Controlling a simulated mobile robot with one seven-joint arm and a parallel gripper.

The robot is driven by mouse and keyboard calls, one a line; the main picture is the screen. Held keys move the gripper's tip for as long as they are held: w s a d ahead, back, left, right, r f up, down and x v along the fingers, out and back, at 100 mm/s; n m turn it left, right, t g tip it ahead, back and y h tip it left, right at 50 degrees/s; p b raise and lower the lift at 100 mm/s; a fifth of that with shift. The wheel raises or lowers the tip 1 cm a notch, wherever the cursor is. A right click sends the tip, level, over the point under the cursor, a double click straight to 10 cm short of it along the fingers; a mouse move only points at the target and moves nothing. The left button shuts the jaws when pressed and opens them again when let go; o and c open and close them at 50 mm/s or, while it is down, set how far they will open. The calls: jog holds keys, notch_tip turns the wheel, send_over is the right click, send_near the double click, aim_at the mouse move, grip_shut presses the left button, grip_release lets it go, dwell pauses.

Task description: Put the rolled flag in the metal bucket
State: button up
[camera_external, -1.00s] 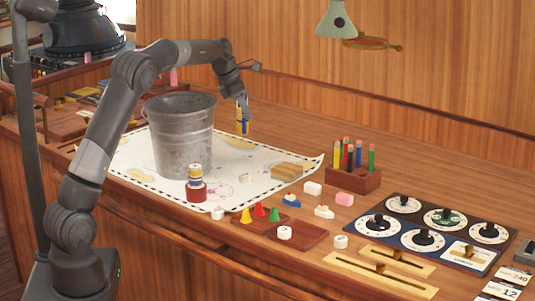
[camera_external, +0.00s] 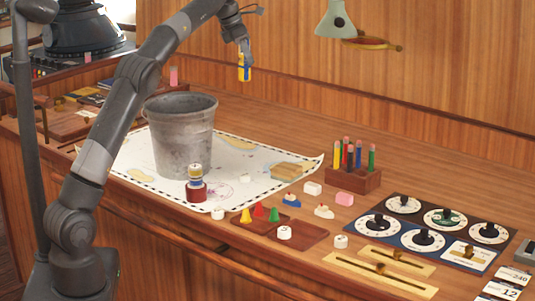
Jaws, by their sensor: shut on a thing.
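The metal bucket (camera_external: 182,140) is grey and stands upright on the chart at the left of the desk. My gripper (camera_external: 244,57) is up behind and to the right of the bucket, above its rim level in the picture. It is shut on a small yellow and blue roll (camera_external: 244,69), which looks like the rolled flag. The roll hangs upright, clear of the desk. The fingertips are small in this view, and the inside of the bucket is mostly hidden.
The white chart (camera_external: 130,165) lies under the bucket. A wooden rack (camera_external: 353,180) of coloured rolls, small blocks and a dial panel (camera_external: 438,232) are to the right. A green lamp (camera_external: 335,20) hangs above.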

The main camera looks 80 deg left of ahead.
jog(key=shift+r, duration=0.65)
jog(key=s+d+m, duration=0.1)
jog(key=s+d, duration=0.1)
jog(key=s, duration=1.8)
jog(key=f, duration=2.8)
jog(key=shift+w+a+f, duration=0.1)
jog(key=shift+w, duration=0.1)
jog(key=o, duration=0.5)
jog(key=shift+f, duration=0.15)
jog(key=o, duration=0.5)
